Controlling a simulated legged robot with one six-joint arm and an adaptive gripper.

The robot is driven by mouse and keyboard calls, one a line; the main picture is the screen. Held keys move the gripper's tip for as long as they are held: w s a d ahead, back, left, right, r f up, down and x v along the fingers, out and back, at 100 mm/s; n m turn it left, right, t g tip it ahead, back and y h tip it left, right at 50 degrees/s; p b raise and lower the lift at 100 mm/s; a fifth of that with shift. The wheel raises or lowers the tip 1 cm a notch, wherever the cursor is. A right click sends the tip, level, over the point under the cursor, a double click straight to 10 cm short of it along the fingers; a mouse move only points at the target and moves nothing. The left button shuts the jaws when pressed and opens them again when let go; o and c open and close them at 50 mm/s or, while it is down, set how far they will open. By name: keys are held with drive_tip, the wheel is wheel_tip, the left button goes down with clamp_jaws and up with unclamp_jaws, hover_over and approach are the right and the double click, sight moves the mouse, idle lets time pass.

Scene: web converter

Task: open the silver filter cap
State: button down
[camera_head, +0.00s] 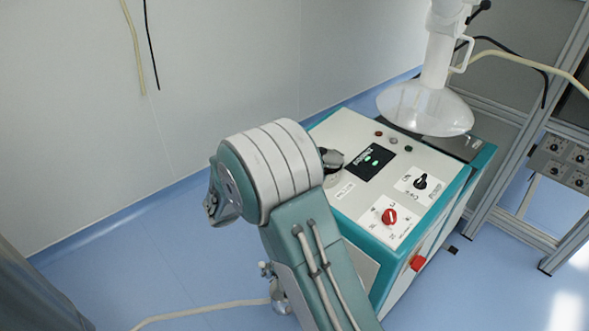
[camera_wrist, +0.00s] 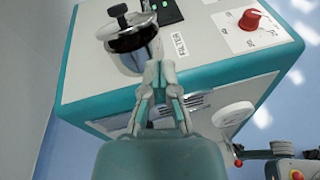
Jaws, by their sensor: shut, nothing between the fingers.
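The silver filter cap (camera_wrist: 131,36) is round and shiny, with a black knob (camera_wrist: 118,11) on it. It sits on the left part of the machine top in the wrist view, beside a FILTER label (camera_wrist: 179,43). In the head view the cap (camera_head: 332,159) shows just right of my arm's elbow, which partly covers it. My gripper (camera_wrist: 159,72) is shut and empty. In the wrist view its fingertips appear just below and right of the cap, near the machine's front edge; I cannot tell whether they touch it. My gripper is hidden in the head view.
The white and teal machine (camera_head: 395,221) has a red knob (camera_head: 389,216), a black switch (camera_head: 420,182) and a small display (camera_head: 371,162) on top. A white funnel-shaped hood (camera_head: 424,107) hangs above its back. A metal frame (camera_head: 508,148) stands right. Blue floor is open at left.

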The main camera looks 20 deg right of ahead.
drive_tip(key=w+f+n+t+h, duration=0.1)
drive_tip(key=w+f+n+t, duration=0.2)
drive_tip(key=w+f+n, duration=0.1)
drive_tip(key=x, duration=0.9)
drive_tip(key=shift+w+d+r, duration=0.1)
drive_tip(key=shift+w+d, duration=0.2)
drive_tip(key=shift+a, duration=0.5)
drive_tip(key=shift+d+r+y, duration=0.3)
drive_tip(key=shift+d+r, duration=0.1)
drive_tip(key=shift+r, duration=0.1)
